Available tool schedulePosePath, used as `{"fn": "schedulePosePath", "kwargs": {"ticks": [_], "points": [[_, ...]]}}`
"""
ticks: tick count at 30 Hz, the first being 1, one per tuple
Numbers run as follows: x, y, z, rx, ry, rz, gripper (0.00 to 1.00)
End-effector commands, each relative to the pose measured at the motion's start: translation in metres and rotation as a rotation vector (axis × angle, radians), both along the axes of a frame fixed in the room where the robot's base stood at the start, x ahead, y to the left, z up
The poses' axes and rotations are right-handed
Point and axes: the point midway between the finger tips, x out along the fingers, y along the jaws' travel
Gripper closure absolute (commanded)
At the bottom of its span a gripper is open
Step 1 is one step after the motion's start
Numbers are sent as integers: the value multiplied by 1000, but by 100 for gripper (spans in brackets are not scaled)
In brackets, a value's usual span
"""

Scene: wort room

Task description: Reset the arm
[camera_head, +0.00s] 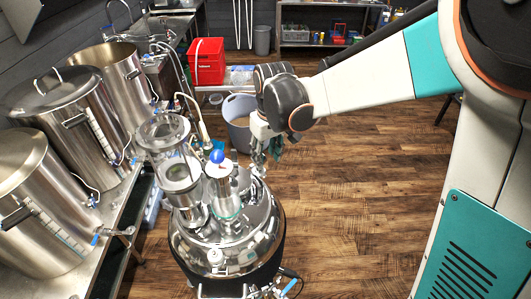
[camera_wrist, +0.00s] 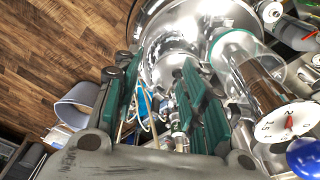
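My arm (camera_head: 370,82) reaches in from the right in the head view, its wrist bent down beside the steel vessel. My gripper (camera_head: 262,165) hangs just to the right of the vessel's glass and metal fittings. In the wrist view my gripper (camera_wrist: 160,78) has two green-padded fingers set apart. I see nothing clasped between them, only background vessel parts and tubing. The round steel vessel (camera_head: 185,246) has a domed shiny lid, a glass cylinder and a blue-topped column. I cannot tell whether the fingers touch any fitting.
Several steel kettles (camera_head: 110,62) line the bench at left. A grey bucket (camera_head: 240,110) stands behind the gripper, with a red crate (camera_head: 207,72) beyond it. A shelf (camera_head: 322,30) stands at the back. The wooden floor (camera_head: 350,190) right of the vessel is clear.

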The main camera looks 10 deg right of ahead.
Motion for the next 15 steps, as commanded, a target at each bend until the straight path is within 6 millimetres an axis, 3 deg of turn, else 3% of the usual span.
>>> {"fn": "schedulePosePath", "kwargs": {"ticks": [8, 15], "points": [[-1, -1, 0, 1, -3, -3, 62], [-25, -25, 6, 16, -66, -64, 62]]}}
